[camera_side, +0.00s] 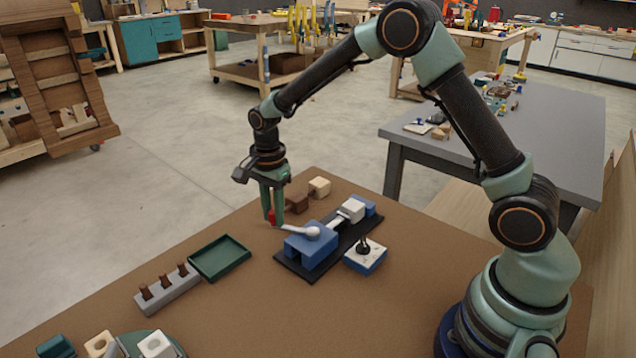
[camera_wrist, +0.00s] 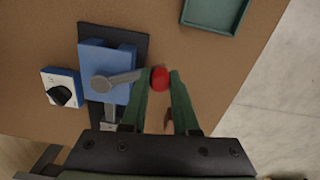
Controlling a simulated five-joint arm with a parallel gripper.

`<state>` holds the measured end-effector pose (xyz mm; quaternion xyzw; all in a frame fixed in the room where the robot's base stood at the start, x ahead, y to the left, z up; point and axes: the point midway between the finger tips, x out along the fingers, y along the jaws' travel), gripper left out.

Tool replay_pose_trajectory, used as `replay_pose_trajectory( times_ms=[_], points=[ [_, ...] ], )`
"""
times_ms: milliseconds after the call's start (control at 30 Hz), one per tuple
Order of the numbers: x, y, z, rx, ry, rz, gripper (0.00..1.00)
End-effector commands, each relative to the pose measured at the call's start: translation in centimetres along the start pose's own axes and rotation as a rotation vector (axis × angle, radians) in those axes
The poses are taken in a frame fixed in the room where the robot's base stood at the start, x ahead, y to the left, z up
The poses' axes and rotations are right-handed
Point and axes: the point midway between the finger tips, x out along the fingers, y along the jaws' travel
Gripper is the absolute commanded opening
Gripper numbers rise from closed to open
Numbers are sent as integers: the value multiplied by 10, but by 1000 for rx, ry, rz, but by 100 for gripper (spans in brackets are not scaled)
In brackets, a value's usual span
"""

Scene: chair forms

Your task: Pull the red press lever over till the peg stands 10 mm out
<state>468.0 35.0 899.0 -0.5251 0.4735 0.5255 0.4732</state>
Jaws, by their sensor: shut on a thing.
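The press is a blue block (camera_side: 308,250) on a dark base plate (camera_side: 286,262), with a light slide and a white block (camera_side: 352,209) behind it. A pale lever (camera_side: 294,229) runs from a round hub on top of the blue block out to a red knob (camera_side: 271,216). My gripper (camera_side: 272,222) points down with its fingers closed on the knob. In the wrist view the red knob (camera_wrist: 160,78) sits between the fingertips and the grey lever arm (camera_wrist: 124,79) points toward it. I cannot make out the peg or how far it stands out.
A blue box with a white top and black dial (camera_side: 365,256) stands close beside the press. A green tray (camera_side: 220,258) and a grey rack (camera_side: 170,296) with brown pegs lie to the left. Brown (camera_side: 297,202) and tan (camera_side: 319,187) blocks stand behind the gripper.

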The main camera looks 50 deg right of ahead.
Motion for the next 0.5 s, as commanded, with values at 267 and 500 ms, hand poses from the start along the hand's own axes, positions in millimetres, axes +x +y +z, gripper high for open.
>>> replay_pose_trajectory(
  times_ms=[267, 500],
  points=[
    [-3, -3, -7, 51, 0, -6, 0],
    [-2, -4, -7, 53, 0, -9, 0]
  ],
)
